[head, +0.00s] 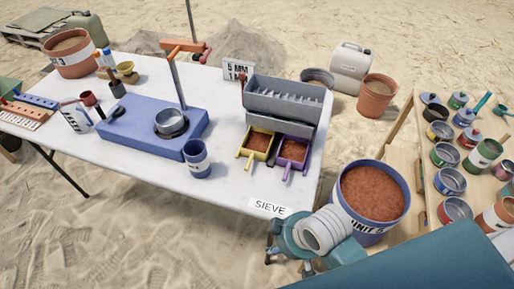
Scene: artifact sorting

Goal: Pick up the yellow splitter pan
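The yellow splitter pan (246,153) holds reddish-brown soil and sits on the white table below the grey riffle splitter (284,103). A purple pan (280,161), also with soil, stands beside it on the right. Both pans have short handles pointing to the table's front. My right gripper (276,243) is at the lower middle, off the table's front right corner, well apart from the yellow pan. Its fingers are small and partly hidden by the wrist, so its opening is unclear. My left gripper is out of view.
A blue bucket of red soil (371,231) stands behind my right arm. A SIEVE label (269,208) lies at the table's front edge. A blue cup (197,163) and blue sieve base (140,134) are left of the pans. A wooden rack (429,204) with several tins is at right.

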